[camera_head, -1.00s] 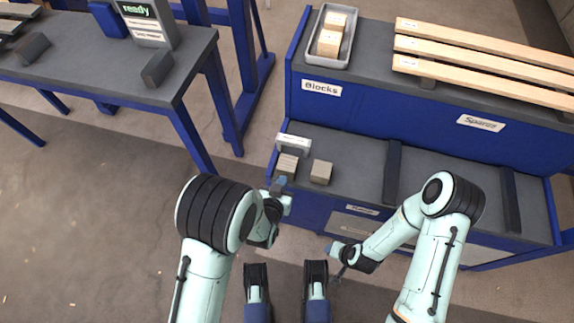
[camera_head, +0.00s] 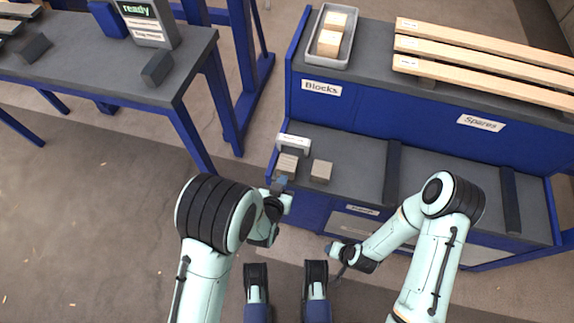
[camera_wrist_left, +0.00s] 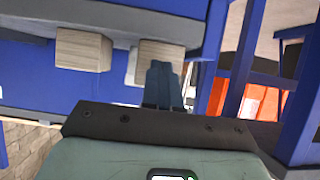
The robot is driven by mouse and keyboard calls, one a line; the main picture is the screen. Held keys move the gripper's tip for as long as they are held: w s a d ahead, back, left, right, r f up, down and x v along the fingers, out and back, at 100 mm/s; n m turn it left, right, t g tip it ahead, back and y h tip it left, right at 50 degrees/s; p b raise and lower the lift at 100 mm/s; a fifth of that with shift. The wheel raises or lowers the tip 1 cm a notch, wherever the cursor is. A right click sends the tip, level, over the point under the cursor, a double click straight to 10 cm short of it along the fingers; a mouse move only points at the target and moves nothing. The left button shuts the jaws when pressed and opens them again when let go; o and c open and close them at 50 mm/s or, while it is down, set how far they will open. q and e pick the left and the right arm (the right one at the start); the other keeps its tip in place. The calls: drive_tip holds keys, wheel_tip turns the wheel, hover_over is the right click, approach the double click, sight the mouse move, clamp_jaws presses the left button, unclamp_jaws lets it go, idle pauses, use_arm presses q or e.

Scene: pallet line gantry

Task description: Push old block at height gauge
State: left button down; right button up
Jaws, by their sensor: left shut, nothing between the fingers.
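The height gauge (camera_head: 293,141) is a small white labelled arch at the left end of the lower grey shelf. A worn grey-brown block (camera_head: 288,163) stands just in front of it; I cannot tell whether they touch. A second similar block (camera_head: 321,171) stands to its right. My left gripper (camera_head: 281,181) is shut and empty, its tips at the near side of the first block. In the left wrist view the shut fingers (camera_wrist_left: 164,80) overlap the nearer block (camera_wrist_left: 158,57), so contact is unclear. My right gripper (camera_head: 336,250) hangs before the bench front, its jaws too small to read.
A grey tray (camera_head: 318,58) on the upper shelf holds pale blocks, above a "Blocks" label. Long planks (camera_head: 480,57) lie at the upper right. A dark bar (camera_head: 392,172) crosses the lower shelf. A grey table (camera_head: 110,70) with a "ready" display (camera_head: 148,20) stands at left.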

use_arm(q)
drive_tip(key=shift+w+d+b, duration=0.15)
drive_tip(key=shift+w+d, duration=0.1)
drive_tip(key=shift+w, duration=0.55)
drive_tip(key=shift+w+d+b, duration=0.15)
drive_tip(key=shift+w+d, duration=0.1)
drive_tip(key=shift+w, duration=0.5)
use_arm(e)
drive_tip(key=shift+f, duration=0.35)
use_arm(q)
drive_tip(key=shift+s+a+p, duration=0.15)
drive_tip(key=shift+s+a, duration=0.15)
drive_tip(key=shift+s, duration=0.65)
drive_tip(key=shift+s+a+p, duration=0.1)
drive_tip(key=shift+s+a, duration=0.2)
drive_tip(key=shift+s, duration=0.65)
drive_tip(key=shift+s+a+p, duration=0.15)
drive_tip(key=shift+s+a, duration=0.15)
drive_tip(key=shift+s, duration=0.65)
use_arm(e)
drive_tip(key=shift+r, duration=0.45)
